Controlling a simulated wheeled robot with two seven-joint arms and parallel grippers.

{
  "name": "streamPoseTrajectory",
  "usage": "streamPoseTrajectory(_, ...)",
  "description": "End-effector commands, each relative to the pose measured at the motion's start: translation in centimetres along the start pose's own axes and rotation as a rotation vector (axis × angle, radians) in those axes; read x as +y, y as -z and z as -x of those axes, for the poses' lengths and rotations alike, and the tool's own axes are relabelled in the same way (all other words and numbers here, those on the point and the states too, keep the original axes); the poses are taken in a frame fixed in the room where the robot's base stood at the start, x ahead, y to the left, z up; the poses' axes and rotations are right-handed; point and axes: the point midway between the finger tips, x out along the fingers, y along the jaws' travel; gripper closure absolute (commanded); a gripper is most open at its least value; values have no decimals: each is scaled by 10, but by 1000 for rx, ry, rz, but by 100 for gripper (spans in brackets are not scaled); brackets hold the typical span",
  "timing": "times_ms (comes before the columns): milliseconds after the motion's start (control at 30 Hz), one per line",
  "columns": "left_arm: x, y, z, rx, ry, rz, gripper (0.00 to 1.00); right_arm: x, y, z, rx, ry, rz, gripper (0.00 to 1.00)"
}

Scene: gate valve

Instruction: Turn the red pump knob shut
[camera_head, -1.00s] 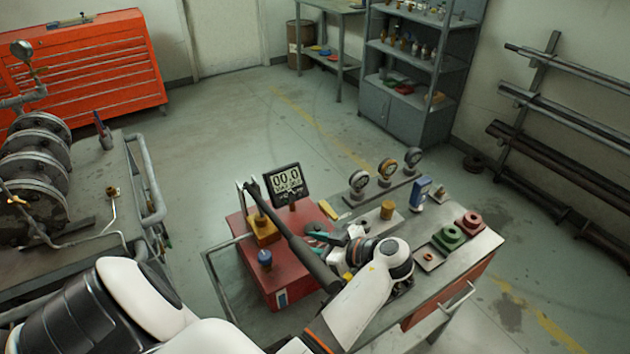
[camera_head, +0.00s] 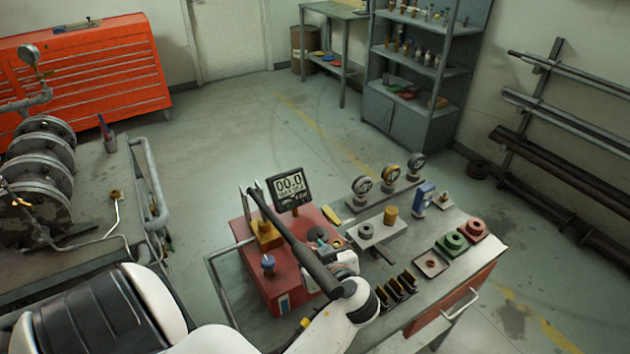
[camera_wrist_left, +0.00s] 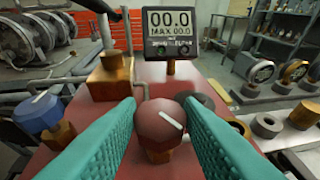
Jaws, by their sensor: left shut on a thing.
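The red knob (camera_wrist_left: 160,126), round with a white line on its top, stands on a brass stem on the red pump (camera_head: 262,282). The pump's red top also shows in the left wrist view (camera_wrist_left: 200,78). The white line slants down to the right. My left gripper (camera_wrist_left: 160,130) has its teal fingers on either side of the red knob and is shut on it. In the head view the left gripper (camera_head: 322,243) is small and partly hidden by its wrist, and I cannot make out the knob there. My right gripper is not in view.
A blue knob (camera_wrist_left: 38,112) and a brass block (camera_wrist_left: 108,78) stand on the pump's left side. A long dark lever (camera_head: 298,245) crosses above the pump. A display (camera_wrist_left: 172,32) reads 00.0. Gauges (camera_head: 389,171) and flanges (camera_head: 453,241) occupy the bench to the right.

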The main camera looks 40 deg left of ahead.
Motion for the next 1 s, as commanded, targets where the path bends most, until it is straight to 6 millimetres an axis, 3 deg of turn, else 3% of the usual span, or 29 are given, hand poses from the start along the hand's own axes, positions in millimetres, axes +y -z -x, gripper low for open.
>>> streamPoseTrajectory(400,0,-3,-1,-6,8,-1,89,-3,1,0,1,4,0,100)
streamPoseTrajectory(433,0,-3,-1,-6,8,-1,65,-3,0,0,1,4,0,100)
streamPoseTrajectory(567,0,-2,-1,-5,8,-2,45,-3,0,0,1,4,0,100)
streamPoseTrajectory(1000,-2,-7,-2,-1,10,-2,45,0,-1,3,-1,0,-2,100)
